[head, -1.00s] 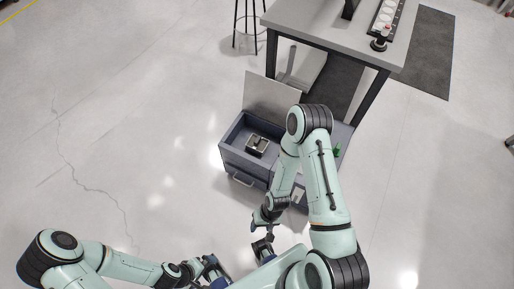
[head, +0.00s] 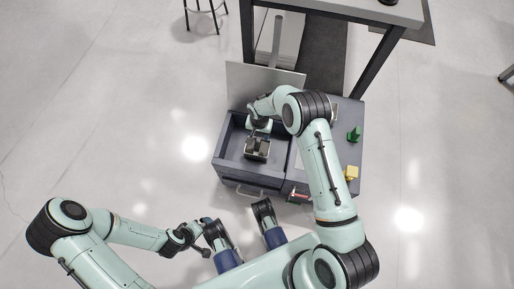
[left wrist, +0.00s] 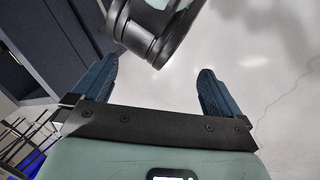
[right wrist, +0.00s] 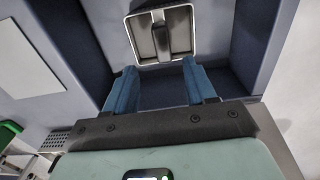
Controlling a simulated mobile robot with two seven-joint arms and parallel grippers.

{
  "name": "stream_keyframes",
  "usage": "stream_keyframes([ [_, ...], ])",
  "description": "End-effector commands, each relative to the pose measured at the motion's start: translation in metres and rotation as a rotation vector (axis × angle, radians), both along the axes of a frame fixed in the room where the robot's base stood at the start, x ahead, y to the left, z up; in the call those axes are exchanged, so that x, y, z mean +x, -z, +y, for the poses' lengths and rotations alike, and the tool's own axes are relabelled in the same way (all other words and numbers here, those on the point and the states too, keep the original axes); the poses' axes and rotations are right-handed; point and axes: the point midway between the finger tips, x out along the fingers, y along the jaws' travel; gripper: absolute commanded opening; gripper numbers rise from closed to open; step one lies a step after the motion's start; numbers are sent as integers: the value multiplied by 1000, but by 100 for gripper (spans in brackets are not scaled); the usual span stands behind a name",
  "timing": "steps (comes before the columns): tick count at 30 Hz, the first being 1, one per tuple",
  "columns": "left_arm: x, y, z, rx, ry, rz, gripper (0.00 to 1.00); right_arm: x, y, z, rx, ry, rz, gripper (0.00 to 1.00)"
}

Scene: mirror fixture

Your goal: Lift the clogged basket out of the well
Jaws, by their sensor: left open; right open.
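The basket (head: 257,150) is a small, light-rimmed square box with a dark inside, down in the open well (head: 231,142) of the grey-blue cabinet. In the right wrist view the basket (right wrist: 137,40) lies beyond the fingertips, with a grey upright bar across its middle. My right gripper (right wrist: 158,68) is open and empty, pointing at the basket, with a gap between. In the head view it is over the well, and the arm hides part of it. My left gripper (left wrist: 160,68) is open and empty, away from the well, over the floor in front.
A raised panel (head: 262,82) stands behind the well. The cabinet top to the right holds a green piece (head: 353,134) and a yellow block (head: 351,173). A handle (head: 248,192) is on the front. A table (head: 350,8) stands behind; open floor lies left.

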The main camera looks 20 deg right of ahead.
Motion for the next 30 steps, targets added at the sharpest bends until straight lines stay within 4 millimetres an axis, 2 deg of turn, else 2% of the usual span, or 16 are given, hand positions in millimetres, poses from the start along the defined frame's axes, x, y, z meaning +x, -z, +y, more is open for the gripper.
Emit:
stream_keyframes([
  [2,4,4,2,5,-4,-10,100,-1,12,0,0,-1,2,55],
  [10,10,8,5,13,-10,-26,100,-1,27,3,2,-2,1,55],
  [18,26,20,13,33,-28,-68,100,-3,67,7,1,-1,2,55],
  [26,28,19,14,36,-29,-73,100,-2,69,7,1,-2,-2,55],
  [30,27,19,14,35,-29,-72,100,-2,69,7,2,-2,-1,10],
])
